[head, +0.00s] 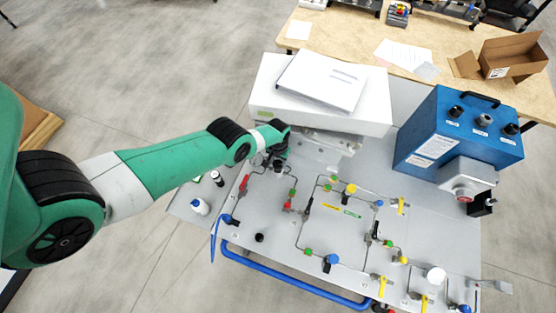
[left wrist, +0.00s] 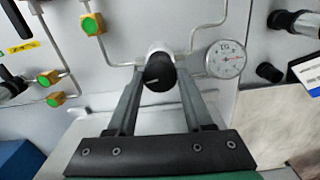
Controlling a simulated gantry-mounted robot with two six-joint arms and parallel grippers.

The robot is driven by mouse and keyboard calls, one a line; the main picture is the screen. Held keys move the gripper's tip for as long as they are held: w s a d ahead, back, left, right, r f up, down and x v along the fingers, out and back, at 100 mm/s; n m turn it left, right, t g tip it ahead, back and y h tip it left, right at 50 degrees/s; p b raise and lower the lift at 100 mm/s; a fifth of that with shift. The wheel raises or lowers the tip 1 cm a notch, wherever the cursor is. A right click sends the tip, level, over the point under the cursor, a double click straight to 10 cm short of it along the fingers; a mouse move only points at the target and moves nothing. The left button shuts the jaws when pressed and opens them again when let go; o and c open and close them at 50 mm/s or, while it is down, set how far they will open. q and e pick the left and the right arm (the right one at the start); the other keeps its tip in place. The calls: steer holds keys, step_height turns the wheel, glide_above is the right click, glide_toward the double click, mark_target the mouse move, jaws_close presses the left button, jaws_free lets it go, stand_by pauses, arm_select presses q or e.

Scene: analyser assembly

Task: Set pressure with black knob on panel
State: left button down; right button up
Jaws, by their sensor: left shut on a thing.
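The black knob (left wrist: 158,72) sits on a pale cylindrical mount on the grey panel (head: 335,235). My left gripper (head: 279,156) is at the panel's upper left in the head view, below the white box. In the left wrist view its two fingers (left wrist: 159,82) stand on either side of the knob and are shut on it. A round white pressure gauge (left wrist: 225,59) is right beside the knob; its fine markings are too small to read. In the head view the gripper mostly hides the knob. My right gripper is not in view.
A white box (head: 262,98) with a binder (head: 320,80) on top stands just behind the gripper. A blue box (head: 430,128) is at the right. Tubing and several coloured valves cover the panel. A blue rail (head: 290,288) runs along the front edge.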

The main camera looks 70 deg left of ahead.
arm_select(q)
steer(key=m, duration=1.2)
steer(key=shift+m, duration=0.4)
steer(key=m, duration=0.6)
steer(key=shift+d, duration=0.1)
steer(key=m, duration=0.6)
steer(key=shift+m, duration=0.4)
steer(key=shift+c, duration=1.5)
jaws_free()
